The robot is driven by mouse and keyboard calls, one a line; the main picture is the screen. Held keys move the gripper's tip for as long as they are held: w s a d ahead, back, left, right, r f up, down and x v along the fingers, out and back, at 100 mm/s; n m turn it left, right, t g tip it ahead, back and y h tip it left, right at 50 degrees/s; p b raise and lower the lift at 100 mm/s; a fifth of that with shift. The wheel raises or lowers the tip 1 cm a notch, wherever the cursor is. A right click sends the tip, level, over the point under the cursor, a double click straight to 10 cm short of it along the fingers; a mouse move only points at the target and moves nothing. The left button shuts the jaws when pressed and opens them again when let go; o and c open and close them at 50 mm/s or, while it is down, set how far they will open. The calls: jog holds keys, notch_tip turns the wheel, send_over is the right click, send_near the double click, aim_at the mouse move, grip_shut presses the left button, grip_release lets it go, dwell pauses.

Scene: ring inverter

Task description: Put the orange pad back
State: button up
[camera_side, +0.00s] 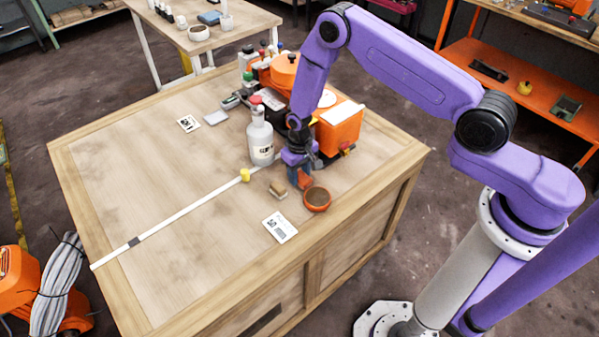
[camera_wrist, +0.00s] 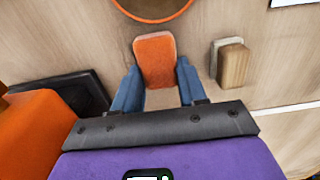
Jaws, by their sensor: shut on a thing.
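The orange pad (camera_wrist: 155,60) is between the two blue fingers of my gripper (camera_wrist: 156,88) in the wrist view. My gripper is shut on it. In the side view my gripper (camera_side: 300,182) points down over the table, and a bit of the orange pad (camera_side: 305,180) shows at its fingers. A round orange-rimmed bowl (camera_side: 317,199) with a brown inside stands just in front of the gripper. Its rim also shows at the top of the wrist view (camera_wrist: 152,18). I cannot tell whether the pad touches the table.
A small wooden block with a pale side (camera_side: 278,190) lies left of the bowl. A bottle with a red cap (camera_side: 260,140) and an orange machine (camera_side: 340,128) stand close behind the gripper. A white strip (camera_side: 190,205) with a yellow piece (camera_side: 245,175) crosses the table. The left tabletop is mostly clear.

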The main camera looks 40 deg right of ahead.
aim_at(299, 175)
jog(key=shift+f, duration=0.2)
jog(key=o, duration=1)
jog(key=shift+r, duration=0.1)
notch_tip(299, 175, up, 12)
jog(key=shift+r, duration=0.1)
